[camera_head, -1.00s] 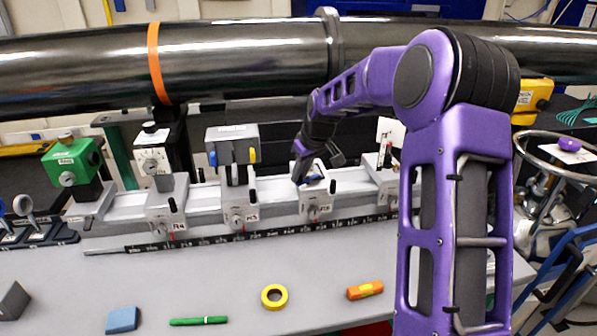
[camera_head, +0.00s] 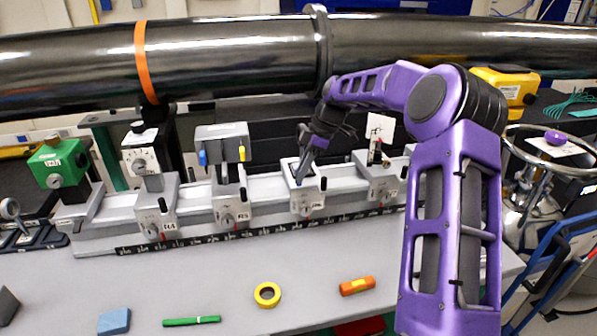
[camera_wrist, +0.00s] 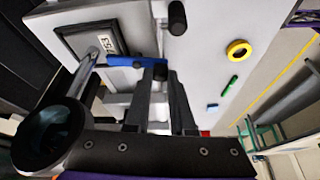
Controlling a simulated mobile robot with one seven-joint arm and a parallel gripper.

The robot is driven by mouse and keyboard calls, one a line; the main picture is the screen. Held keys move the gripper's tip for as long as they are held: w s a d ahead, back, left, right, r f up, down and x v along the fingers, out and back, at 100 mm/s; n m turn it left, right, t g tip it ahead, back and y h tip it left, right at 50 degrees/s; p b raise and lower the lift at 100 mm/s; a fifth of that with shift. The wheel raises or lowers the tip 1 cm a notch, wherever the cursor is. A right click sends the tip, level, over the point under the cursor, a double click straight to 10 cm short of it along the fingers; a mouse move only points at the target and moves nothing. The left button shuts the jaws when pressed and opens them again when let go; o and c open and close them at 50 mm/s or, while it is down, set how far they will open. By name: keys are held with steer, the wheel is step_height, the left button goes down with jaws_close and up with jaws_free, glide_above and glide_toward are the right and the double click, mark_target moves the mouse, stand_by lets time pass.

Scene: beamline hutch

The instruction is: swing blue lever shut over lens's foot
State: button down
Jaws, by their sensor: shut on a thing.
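The blue lever (camera_wrist: 125,61) shows in the wrist view, lying along the near edge of a dark labelled plate (camera_wrist: 78,38), which looks like the lens's foot. The lens (camera_wrist: 48,140) is a dark ring with glass at lower left, on a bright metal post (camera_wrist: 88,72) that reaches the plate.
Neighbouring carriages carry a grey box (camera_head: 222,145) at left and a white card (camera_head: 380,128) at right. A large dark pipe (camera_head: 230,60) runs behind. Yellow tape (camera_head: 267,294), a green pen (camera_head: 191,321), an orange tool (camera_head: 357,286) and a blue block (camera_head: 114,321) lie on the bench.

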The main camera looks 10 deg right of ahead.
steer(key=shift+d+n+g, duration=0.3)
steer(key=shift+n+g, duration=0.1)
steer(key=shift+n, duration=0.7)
steer(key=c, duration=0.8)
jaws_free()
steer(key=shift+o, duration=0.2)
steer(key=v, duration=1.7)
steer(key=shift+r, duration=0.25)
steer(key=shift+w, duration=0.1)
